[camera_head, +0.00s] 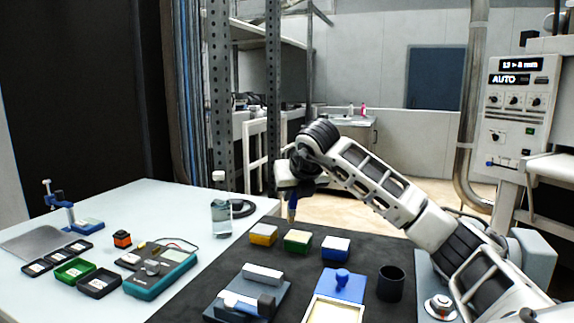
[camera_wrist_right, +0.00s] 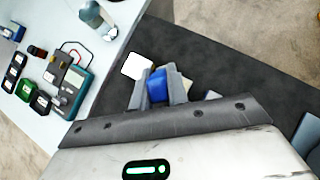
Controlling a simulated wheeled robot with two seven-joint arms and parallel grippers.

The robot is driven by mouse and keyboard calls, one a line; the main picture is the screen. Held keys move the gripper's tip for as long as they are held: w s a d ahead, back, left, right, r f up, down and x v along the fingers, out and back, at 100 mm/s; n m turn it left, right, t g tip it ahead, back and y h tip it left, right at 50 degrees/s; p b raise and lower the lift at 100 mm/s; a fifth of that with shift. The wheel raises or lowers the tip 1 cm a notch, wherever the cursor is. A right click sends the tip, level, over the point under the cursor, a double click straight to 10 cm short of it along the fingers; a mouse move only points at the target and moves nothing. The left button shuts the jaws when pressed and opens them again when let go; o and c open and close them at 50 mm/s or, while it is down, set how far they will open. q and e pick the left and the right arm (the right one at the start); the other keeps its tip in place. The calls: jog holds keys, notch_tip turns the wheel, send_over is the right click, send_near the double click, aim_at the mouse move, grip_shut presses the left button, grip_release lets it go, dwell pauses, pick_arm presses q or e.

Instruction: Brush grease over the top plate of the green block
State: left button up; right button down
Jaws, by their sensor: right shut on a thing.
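The green block (camera_head: 297,241) sits on the dark mat with a pale plate on its top, between a yellow block (camera_head: 263,235) and a blue block (camera_head: 335,247). My right gripper (camera_head: 293,190) is shut on a brush with a blue handle (camera_wrist_right: 156,88) and tan bristles (camera_head: 291,214). The brush points down, its tip just above and behind the green block in the head view; the exact gap cannot be told. In the wrist view the gripper and handle hide the bristles. My left gripper is not in view.
A blue piece with a knob (camera_head: 341,278) stands by a cream-filled tray (camera_head: 335,311). A dark cup (camera_head: 391,284) is to its right. A grey fixture (camera_head: 248,297) lies at the mat's front. A teal meter (camera_head: 161,274) and small bins are on the left.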

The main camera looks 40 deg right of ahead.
jog(key=shift+r+p, duration=1.95)
jog(key=shift+r, duration=0.8)
jog(key=shift+a+f, duration=0.1)
